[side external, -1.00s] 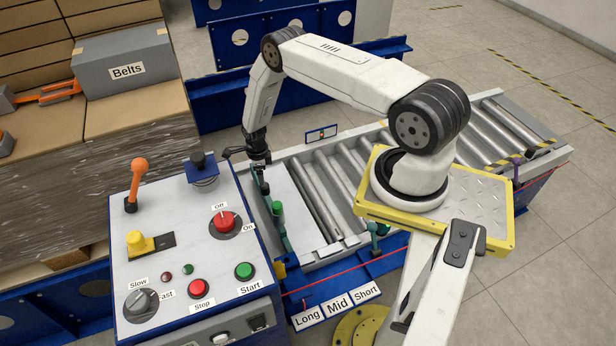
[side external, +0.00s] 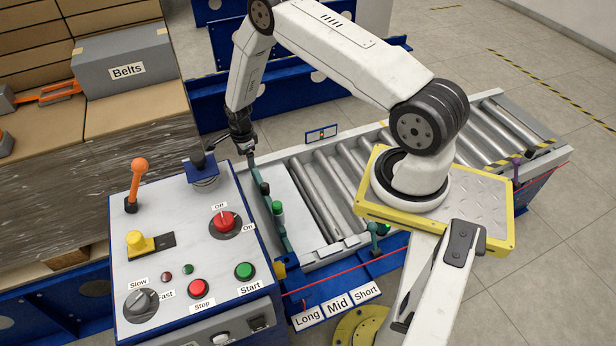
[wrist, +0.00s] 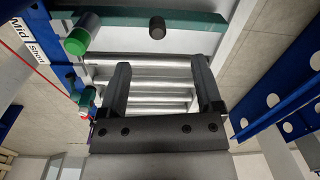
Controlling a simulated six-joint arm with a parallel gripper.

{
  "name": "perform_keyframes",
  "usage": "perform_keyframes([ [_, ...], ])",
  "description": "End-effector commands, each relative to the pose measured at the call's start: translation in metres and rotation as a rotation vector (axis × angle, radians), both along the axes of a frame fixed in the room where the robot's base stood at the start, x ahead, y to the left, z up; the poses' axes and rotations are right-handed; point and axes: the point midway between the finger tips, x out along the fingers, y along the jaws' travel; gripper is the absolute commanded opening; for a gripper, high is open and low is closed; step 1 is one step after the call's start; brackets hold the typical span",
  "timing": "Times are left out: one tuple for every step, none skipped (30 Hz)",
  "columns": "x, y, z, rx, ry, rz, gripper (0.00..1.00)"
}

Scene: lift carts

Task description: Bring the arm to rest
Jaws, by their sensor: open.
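My arm is bent over the roller conveyor (side external: 335,175). My gripper (side external: 240,148) hangs past the left end of the rollers, just above the upper end of a dark green bar (side external: 265,190). In the wrist view my gripper (wrist: 160,70) has its two dark fingers spread wide with nothing between them. Rollers (wrist: 158,85) show beyond the fingers. The green bar (wrist: 130,20) crosses the top of that view, with a black knob (wrist: 157,27) and a green-capped cylinder (wrist: 77,42), both apart from the fingers.
A control panel (side external: 185,255) with an orange lever (side external: 138,180), a red switch (side external: 224,221) and several buttons stands at the front left. Boxes, one a grey "Belts" box (side external: 125,70), are stacked behind it. Blue rails (side external: 285,90) stand at the back.

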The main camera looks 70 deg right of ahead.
Motion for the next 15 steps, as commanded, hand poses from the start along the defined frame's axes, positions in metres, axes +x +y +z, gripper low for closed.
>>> perform_keyframes([
  [0.003, 0.006, 0.016, -0.006, -0.008, 0.067, 0.84],
  [0.003, 0.010, 0.023, -0.008, -0.010, 0.107, 0.84],
  [0.003, 0.014, 0.033, -0.013, -0.014, 0.160, 0.84],
  [0.004, 0.018, 0.041, -0.016, -0.017, 0.200, 0.84],
  [0.003, 0.021, 0.048, -0.019, -0.019, 0.240, 0.84],
  [0.003, 0.026, 0.058, -0.023, -0.022, 0.292, 0.84],
  [0.002, 0.029, 0.065, -0.026, -0.025, 0.331, 0.84],
  [0.002, 0.033, 0.072, -0.030, -0.028, 0.370, 0.84],
  [0.001, 0.038, 0.081, -0.034, -0.030, 0.420, 0.84],
  [-0.001, 0.041, 0.088, -0.037, -0.032, 0.457, 0.84],
  [-0.002, 0.045, 0.094, -0.041, -0.035, 0.494, 0.84],
  [-0.003, 0.049, 0.102, -0.045, -0.038, 0.544, 0.84],
  [-0.005, 0.053, 0.109, -0.050, -0.040, 0.581, 0.84],
  [-0.006, 0.056, 0.115, -0.054, -0.043, 0.617, 0.84],
  [-0.009, 0.061, 0.123, -0.059, -0.045, 0.666, 0.84],
])
